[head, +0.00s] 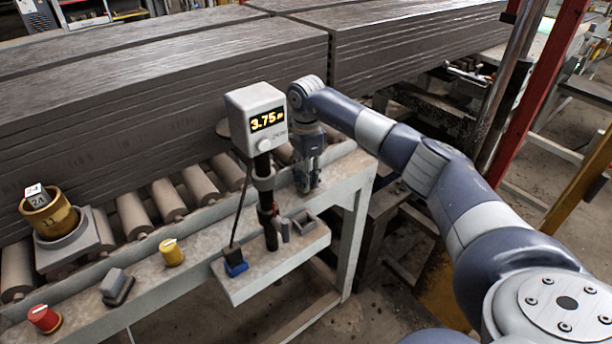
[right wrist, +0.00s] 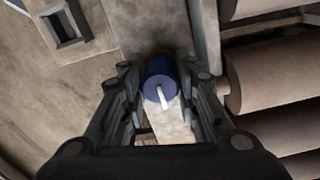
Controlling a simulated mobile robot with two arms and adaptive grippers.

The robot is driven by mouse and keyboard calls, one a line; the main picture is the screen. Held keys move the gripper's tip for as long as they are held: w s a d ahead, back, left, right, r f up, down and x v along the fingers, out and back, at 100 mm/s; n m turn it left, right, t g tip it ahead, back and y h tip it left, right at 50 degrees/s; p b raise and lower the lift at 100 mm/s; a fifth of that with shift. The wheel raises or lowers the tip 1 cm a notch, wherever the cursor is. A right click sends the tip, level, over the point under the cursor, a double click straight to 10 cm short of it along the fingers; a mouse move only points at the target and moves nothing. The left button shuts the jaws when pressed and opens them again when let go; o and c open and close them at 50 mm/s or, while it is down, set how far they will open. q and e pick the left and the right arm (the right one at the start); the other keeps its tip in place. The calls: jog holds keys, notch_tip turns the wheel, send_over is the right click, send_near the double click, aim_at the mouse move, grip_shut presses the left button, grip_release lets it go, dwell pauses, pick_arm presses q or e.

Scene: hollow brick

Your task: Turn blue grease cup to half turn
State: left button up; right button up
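The blue grease cup (right wrist: 158,78) shows in the right wrist view as a round blue cap with a white pointer line towards the bottom of the picture. My right gripper (right wrist: 162,70) has a finger on each side of it, with narrow gaps that look free, so I see it as open around the cup. In the head view my right gripper (head: 307,186) points down at the right end of the grey roller frame (head: 140,280) and hides the blue cup. My left gripper is not in view.
A red knob (head: 44,319) and a yellow knob (head: 171,252) stand on the frame's front ledge. Long grey slabs (head: 170,80) lie behind; a brass cup (head: 48,215) is at left.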

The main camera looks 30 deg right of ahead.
jog(key=shift+m, duration=1.2)
jog(key=m, duration=0.3)
jog(key=shift+w+r+m+b, duration=0.1)
jog(key=shift+m+b, duration=0.2)
jog(key=shift+b, duration=0.1)
jog(key=m, duration=0.3)
jog(key=shift+m, duration=0.4)
jog(key=m, duration=0.8)
jog(key=shift+d+r, duration=0.1)
jog(key=m, duration=0.4)
jog(key=shift+m+p, duration=0.3)
jog(key=shift+p, duration=0.05)
jog(key=m, duration=0.4)
jog(key=shift+m+p, duration=0.3)
jog(key=shift+p, duration=0.05)
jog(key=m+p, duration=0.1)
jog(key=m, duration=0.3)
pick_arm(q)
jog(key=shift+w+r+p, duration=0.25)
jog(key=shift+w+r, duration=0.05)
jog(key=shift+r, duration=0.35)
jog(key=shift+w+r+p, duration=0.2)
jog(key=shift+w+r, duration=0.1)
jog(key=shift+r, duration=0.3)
pick_arm(e)
jog(key=shift+w+m, duration=0.1)
jog(key=shift+m, duration=2.3)
